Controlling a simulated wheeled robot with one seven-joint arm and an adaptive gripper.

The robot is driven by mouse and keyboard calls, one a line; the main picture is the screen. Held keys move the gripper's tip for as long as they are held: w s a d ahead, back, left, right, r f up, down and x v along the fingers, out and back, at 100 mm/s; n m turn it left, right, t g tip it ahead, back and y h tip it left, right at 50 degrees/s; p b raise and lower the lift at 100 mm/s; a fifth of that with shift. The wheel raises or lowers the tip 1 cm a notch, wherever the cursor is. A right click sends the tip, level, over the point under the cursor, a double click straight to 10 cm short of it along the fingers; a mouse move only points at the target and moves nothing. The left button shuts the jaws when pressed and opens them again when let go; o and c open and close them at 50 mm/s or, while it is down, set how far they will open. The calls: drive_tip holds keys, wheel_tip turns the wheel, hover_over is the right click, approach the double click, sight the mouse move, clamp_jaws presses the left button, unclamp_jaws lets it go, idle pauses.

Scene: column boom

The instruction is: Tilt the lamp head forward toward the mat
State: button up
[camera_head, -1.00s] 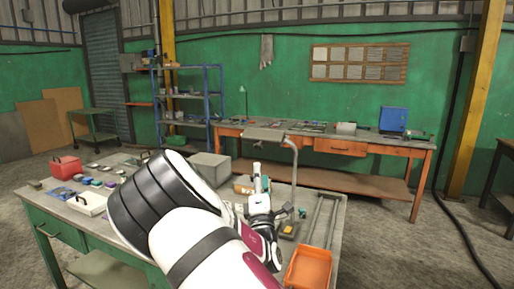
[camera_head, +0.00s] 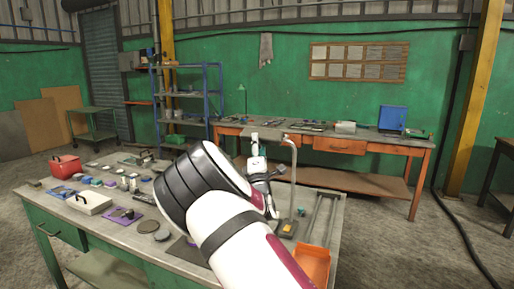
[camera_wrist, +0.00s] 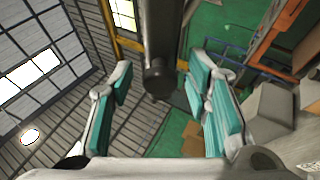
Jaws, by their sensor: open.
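The desk lamp has a pale curved post (camera_head: 294,170) on the right half of the near bench and a flat grey lamp head (camera_head: 283,136) reaching left from its top. My gripper (camera_head: 255,145) is raised at the left end of the head and overlaps it in the head view. In the wrist view, my gripper (camera_wrist: 158,85) is open, with teal pads apart. A dark bar with a round knob, apparently the lamp head (camera_wrist: 158,45), runs between the fingers; contact cannot be told. The dark mat (camera_head: 186,250) lies on the bench, partly hidden by my arm.
On the near bench are an orange bin (camera_head: 312,264) at the right front, a red box (camera_head: 65,165) at the left and several small parts. My arm hides the bench's middle. An orange workbench (camera_head: 340,145) stands behind, against the green wall.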

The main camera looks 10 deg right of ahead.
clamp_jaws()
drive_tip(key=shift+r, duration=0.2)
idle(0.6)
drive_tip(key=shift+s+a+r+m+g+p, duration=0.15)
drive_tip(key=shift+r+m+g+p, duration=0.25)
drive_tip(key=shift+g+p, duration=0.25)
drive_tip(key=shift+s+r+m+g+p, duration=0.15)
drive_tip(key=shift+r+m+g+p, duration=0.1)
drive_tip(key=shift+m+g+p, duration=0.25)
drive_tip(key=shift+r+m+g+p, duration=0.55)
drive_tip(key=shift+g+p, duration=0.4)
drive_tip(key=shift+g, duration=0.2)
drive_tip(key=shift+r+m+g+y+p, duration=0.3)
drive_tip(key=shift+r+m+g, duration=0.2)
drive_tip(key=shift+g, duration=0.6)
drive_tip(key=shift+w+r+m+g+y+b, duration=0.2)
drive_tip(key=shift+r+g+y, duration=0.1)
drive_tip(key=shift+g, duration=0.4)
drive_tip(key=shift+w+r+m+g+y+b, duration=0.15)
drive_tip(key=shift+r+g+y+b, duration=0.1)
drive_tip(key=shift+g, duration=0.45)
drive_tip(key=shift+s, duration=0.1)
